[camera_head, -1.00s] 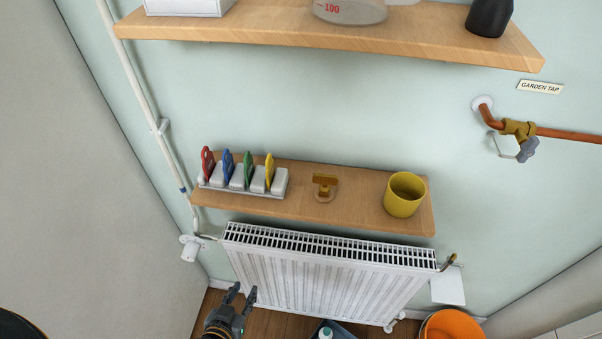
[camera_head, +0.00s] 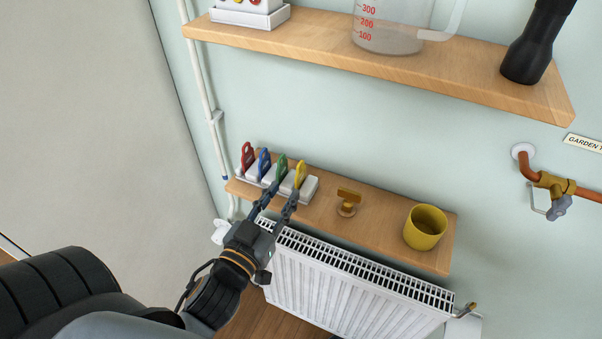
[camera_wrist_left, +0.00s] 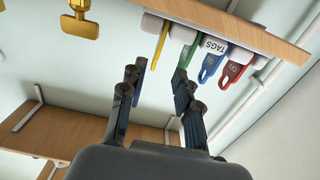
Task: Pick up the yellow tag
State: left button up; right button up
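The yellow tag (camera_head: 300,174) stands upright in the right-hand part of a white rack (camera_head: 308,188) on the lower wooden shelf. Green (camera_head: 281,166), blue (camera_head: 263,161) and red (camera_head: 247,156) tags stand left of it. My left gripper (camera_head: 276,200) is open and empty, its fingertips just in front of the rack and short of the yellow tag. In the left wrist view the yellow tag (camera_wrist_left: 161,44) lies beyond the two spread fingers (camera_wrist_left: 160,72), with the green tag close beside it. My right gripper is not in view.
A brass fitting (camera_head: 347,203) and a yellow mug (camera_head: 425,228) stand right of the rack on the lower shelf (camera_head: 385,232). A white radiator (camera_head: 350,285) is below. The upper shelf (camera_head: 460,85) holds a jug (camera_head: 392,25) and a black torch (camera_head: 537,42).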

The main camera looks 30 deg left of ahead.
aim_at(300, 171)
pick_arm(q)
jog(key=shift+w+p, duration=0.45)
jog(key=shift+w, duration=1.1)
jog(key=shift+w+r, duration=0.15)
jog(key=shift+w, duration=0.2)
jog(key=w+p, duration=0.1)
jog(key=w, duration=0.1)
jog(key=w+p, duration=0.1)
jog(key=w, duration=0.1)
jog(key=shift+w+f, duration=0.2)
jog(key=shift+w, duration=0.05)
grip_shut()
